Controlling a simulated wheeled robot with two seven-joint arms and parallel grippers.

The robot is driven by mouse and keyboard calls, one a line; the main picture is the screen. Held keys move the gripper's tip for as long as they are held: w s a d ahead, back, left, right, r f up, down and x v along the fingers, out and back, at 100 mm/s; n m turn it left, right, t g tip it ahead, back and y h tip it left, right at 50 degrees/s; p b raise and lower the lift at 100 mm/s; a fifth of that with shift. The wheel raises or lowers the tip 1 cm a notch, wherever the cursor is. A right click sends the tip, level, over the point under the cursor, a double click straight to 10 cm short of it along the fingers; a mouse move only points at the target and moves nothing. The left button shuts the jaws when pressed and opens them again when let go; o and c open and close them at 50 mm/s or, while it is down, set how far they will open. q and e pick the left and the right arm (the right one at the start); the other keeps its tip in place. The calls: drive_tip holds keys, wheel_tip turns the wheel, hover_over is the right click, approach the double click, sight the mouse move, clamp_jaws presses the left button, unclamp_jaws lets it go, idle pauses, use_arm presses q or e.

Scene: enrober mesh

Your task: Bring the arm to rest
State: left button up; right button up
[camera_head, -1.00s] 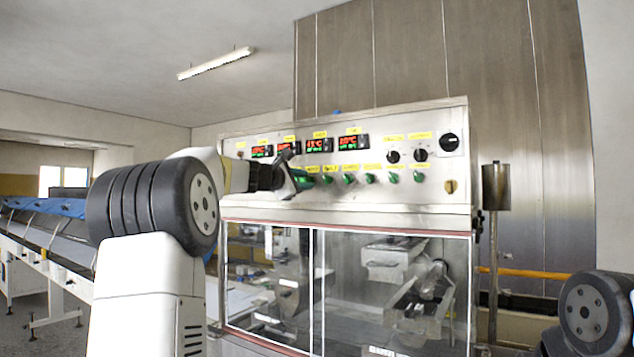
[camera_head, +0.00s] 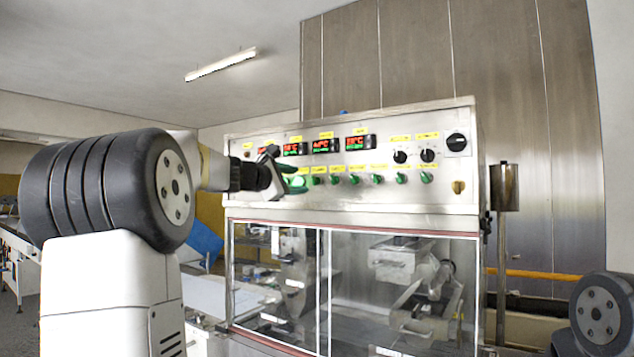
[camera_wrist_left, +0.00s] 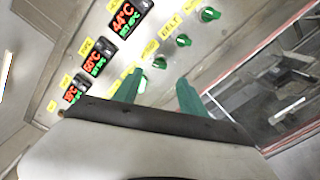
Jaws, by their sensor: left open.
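My left gripper (camera_head: 277,174) is open and empty in the head view, in front of the left part of the machine's control panel (camera_head: 240,196). In the left wrist view its two green fingers (camera_wrist_left: 160,88) stand apart with nothing between them. Green knobs (camera_head: 377,179) run in a row along the panel; one beside the fingers looks lit (camera_head: 296,184). In the wrist view a green knob (camera_wrist_left: 183,40) shows beyond the fingers. I cannot tell the exact gap to the panel. My right gripper is out of view; only a part of that arm shows at lower right.
Red and green displays (camera_head: 359,142) and black dials (camera_head: 456,142) sit on the panel. Below are glazed doors (camera_head: 345,290). A metal cylinder on a post (camera_head: 504,187) stands to the right. A conveyor (camera_head: 20,245) lies far left.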

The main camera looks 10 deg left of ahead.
use_arm(q)
drive_tip(key=shift+s, duration=0.15)
idle(0.3)
drive_tip(key=s+d+f+m+g, duration=0.3)
drive_tip(key=s+d+f+m, duration=0.3)
drive_tip(key=s+f, duration=0.25)
drive_tip(key=s+d+f+m+g, duration=0.4)
drive_tip(key=s+d+f+m, duration=0.15)
drive_tip(key=s+f, duration=0.3)
drive_tip(key=s+f+m+g+y, duration=0.3)
drive_tip(key=s+f+m, duration=0.6)
drive_tip(key=s+f, duration=0.8)
drive_tip(key=s+y, duration=0.1)
drive_tip(key=s, duration=0.1)
drive_tip(key=shift+s+a+f+g, duration=0.3)
drive_tip(key=shift+s+a+g, duration=0.05)
drive_tip(key=shift+a+g, duration=0.05)
drive_tip(key=shift+c, duration=0.4)
